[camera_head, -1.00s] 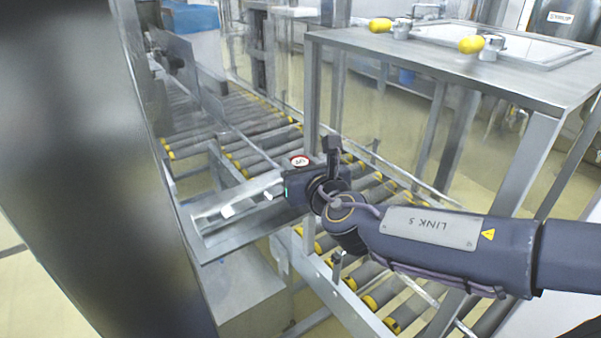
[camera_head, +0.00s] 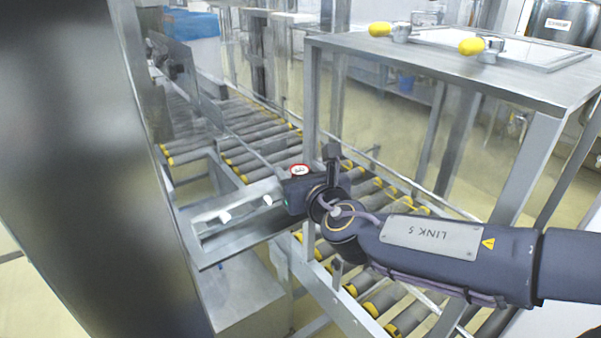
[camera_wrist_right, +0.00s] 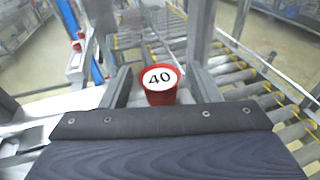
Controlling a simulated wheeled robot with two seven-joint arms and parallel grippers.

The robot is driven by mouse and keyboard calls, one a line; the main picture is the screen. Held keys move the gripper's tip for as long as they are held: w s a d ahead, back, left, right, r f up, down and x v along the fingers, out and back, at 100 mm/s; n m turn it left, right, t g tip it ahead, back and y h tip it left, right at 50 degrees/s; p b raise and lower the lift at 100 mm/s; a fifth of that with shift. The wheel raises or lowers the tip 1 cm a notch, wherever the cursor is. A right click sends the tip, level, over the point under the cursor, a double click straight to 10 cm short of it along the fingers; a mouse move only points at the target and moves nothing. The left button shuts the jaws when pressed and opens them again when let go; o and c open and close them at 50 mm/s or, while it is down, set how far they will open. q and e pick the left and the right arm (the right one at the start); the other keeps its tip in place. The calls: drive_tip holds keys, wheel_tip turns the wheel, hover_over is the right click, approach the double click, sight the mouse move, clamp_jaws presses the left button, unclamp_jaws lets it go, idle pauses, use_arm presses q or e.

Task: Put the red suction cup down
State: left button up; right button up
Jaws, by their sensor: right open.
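The red suction cup (camera_wrist_right: 161,94) has a white top marked "40" and stands between the two grey fingers of my right gripper (camera_wrist_right: 158,86) in the right wrist view. The fingers are open, one on each side of it. In the head view the cup's red-rimmed white top (camera_head: 299,170) shows just behind the dark body of my right gripper (camera_head: 299,192). The cup's lower part is hidden there, and what it rests on cannot be seen. My left gripper is not in view.
A steel table (camera_head: 450,75) with yellow-knobbed clamps (camera_head: 471,46) stands at the right. Roller conveyors (camera_head: 250,135) run behind and below my right arm. A metal ledge (camera_head: 225,250) lies left of the gripper. A large grey column fills the left side.

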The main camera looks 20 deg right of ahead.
drive_tip(key=shift+r+p, duration=0.45)
drive_tip(key=shift+p, duration=0.05)
drive_tip(key=s+d+r+p, duration=0.1)
drive_tip(key=s+p, duration=0.1)
drive_tip(key=s, duration=1)
drive_tip(key=shift+r, duration=0.3)
